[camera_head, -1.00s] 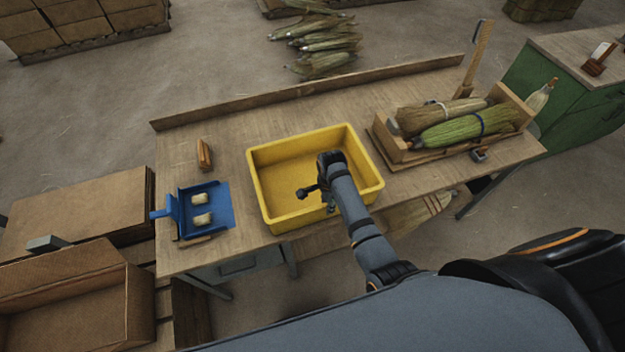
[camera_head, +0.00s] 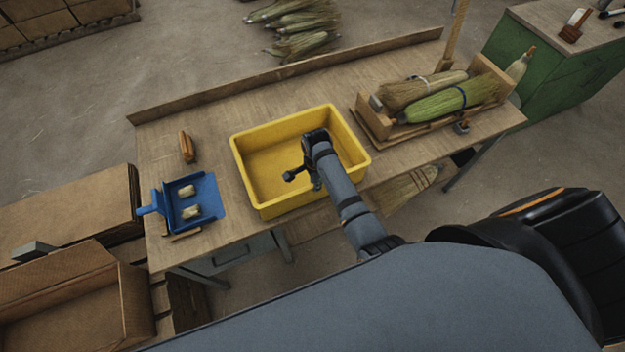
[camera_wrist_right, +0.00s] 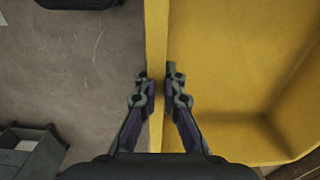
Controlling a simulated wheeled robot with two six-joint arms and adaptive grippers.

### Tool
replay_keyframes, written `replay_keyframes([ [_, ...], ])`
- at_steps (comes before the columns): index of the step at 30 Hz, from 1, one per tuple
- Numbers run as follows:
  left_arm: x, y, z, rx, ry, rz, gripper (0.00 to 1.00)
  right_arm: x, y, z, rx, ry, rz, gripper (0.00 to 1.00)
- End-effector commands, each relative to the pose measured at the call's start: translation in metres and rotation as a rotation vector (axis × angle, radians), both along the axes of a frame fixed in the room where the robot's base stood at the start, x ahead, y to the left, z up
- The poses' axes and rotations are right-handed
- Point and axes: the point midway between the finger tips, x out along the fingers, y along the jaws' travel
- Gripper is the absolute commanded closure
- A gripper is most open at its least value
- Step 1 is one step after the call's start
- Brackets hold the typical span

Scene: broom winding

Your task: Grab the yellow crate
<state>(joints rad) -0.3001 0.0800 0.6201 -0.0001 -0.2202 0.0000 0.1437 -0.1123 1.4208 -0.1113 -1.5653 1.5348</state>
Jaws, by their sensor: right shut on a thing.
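The yellow crate (camera_head: 283,208) stands on the wooden workbench, empty as far as I can see. My right gripper (camera_head: 317,186) reaches down over its near wall, around the middle of that side. In the right wrist view, the fingers of my right gripper (camera_wrist_right: 161,90) are shut on the wall of the yellow crate (camera_wrist_right: 225,60), one finger inside and one outside. The crate appears to rest level on the bench. My arm hides part of its inside and near wall. My left gripper is not in view.
A blue dustpan (camera_head: 207,190) with two pale pieces lies left of the crate, near a small brown brush (camera_head: 186,147). A wooden holder (camera_head: 378,124) with broom heads stands to the right. A raised board (camera_head: 290,72) edges the bench's far side, with bare bench before it.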

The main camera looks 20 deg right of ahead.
Motion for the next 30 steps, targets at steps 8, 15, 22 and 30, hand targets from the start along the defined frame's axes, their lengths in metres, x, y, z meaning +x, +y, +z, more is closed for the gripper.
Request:
replay_keyframes([
  [8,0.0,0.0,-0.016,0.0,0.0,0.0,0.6,-0.005,-0.005,0.033,-0.002,-0.008,-0.002,1.0],
  [15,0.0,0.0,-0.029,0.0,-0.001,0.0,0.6,-0.037,-0.027,0.079,-0.002,-0.011,-0.001,1.0],
  [22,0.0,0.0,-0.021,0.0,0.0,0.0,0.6,-0.088,-0.06,0.114,-0.009,-0.003,0.003,1.0],
  [30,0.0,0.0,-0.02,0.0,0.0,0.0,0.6,-0.112,-0.075,0.123,-0.003,-0.006,0.001,1.0],
])
